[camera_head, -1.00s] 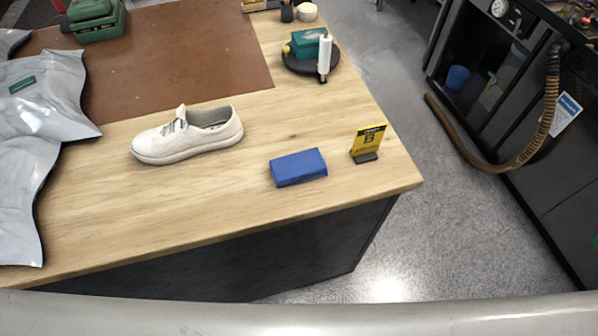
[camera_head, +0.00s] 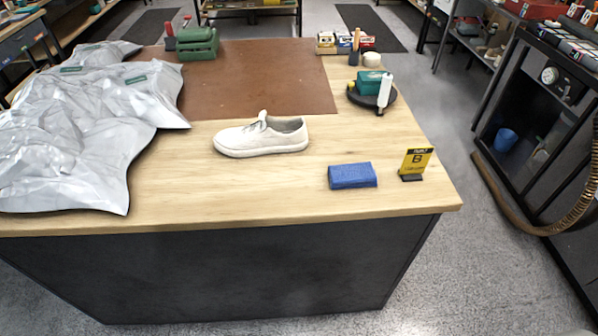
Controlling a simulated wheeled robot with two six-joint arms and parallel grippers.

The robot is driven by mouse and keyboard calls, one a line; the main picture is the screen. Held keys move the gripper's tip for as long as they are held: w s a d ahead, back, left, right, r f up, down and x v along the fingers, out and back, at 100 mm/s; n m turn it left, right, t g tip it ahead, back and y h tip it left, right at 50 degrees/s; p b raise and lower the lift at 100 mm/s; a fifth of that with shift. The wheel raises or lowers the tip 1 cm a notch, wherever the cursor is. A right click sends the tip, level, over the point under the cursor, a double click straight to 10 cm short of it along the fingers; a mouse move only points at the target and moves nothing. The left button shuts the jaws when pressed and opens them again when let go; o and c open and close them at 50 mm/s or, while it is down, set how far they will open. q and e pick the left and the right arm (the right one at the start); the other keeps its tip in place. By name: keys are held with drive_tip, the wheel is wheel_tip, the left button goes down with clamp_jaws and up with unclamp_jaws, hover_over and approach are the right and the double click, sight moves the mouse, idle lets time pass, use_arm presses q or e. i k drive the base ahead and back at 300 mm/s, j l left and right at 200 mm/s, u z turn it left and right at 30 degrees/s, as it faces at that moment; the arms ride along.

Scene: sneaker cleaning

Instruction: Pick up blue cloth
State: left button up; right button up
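The blue cloth (camera_head: 352,176) is a folded, block-like bundle. It lies on the wooden table top (camera_head: 240,195) near the front right, left of a small yellow sign. A white sneaker (camera_head: 262,135) stands on the table to the left of the cloth and a little farther back, its toe pointing left. The cloth and the sneaker are apart. Neither of my grippers shows in the head view.
A yellow sign (camera_head: 415,163) stands close right of the cloth. Silvery plastic bags (camera_head: 85,130) cover the table's left side. A brown mat (camera_head: 255,80) lies behind the sneaker. A black round tray (camera_head: 351,96) holds a green box and white bottle. The wood in front is clear.

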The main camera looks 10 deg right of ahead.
sight(358, 174)
drive_tip(key=l+u, duration=0.5)
drive_tip(key=l, duration=0.25)
drive_tip(key=l+u, duration=0.5)
drive_tip(key=l, duration=0.25)
